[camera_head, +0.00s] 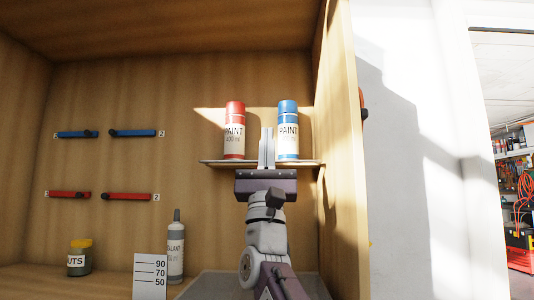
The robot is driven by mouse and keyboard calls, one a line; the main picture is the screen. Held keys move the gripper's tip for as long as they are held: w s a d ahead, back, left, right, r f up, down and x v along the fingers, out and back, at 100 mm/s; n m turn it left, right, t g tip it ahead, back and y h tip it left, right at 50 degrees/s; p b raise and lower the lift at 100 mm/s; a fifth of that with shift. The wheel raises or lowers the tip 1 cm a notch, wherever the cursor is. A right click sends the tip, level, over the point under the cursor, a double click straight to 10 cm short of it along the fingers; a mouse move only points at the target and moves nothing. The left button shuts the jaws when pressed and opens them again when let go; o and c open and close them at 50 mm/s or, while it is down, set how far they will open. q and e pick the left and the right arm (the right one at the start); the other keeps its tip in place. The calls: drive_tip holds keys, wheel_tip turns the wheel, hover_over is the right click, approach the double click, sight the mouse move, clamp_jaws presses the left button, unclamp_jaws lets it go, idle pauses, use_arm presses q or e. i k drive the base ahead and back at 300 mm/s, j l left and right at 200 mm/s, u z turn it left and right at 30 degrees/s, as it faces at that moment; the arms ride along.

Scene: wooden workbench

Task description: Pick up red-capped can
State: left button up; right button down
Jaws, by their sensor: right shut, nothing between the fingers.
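The red-capped can (235,132), with a white "PAINT" label, stands upright on a small shelf (214,163) on the back panel. A blue-capped paint can (288,130) stands upright to its right on the same shelf. My right gripper (267,132) points up in front of the shelf, between the two cans in the picture. Its fingers are shut and hold nothing. Whether a finger touches either can cannot be told from this view. My left gripper is not in view.
A grey sealant bottle (176,252), a yellow-lidded jar (79,258) and a white numbered card (150,277) stand at lower left. Blue handles (133,133) and red handles (126,197) hang on the back panel. The cabinet's side wall (337,150) rises close to the shelf's right.

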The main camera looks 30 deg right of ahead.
sight(235, 125)
drive_tip(key=k+j, duration=0.8)
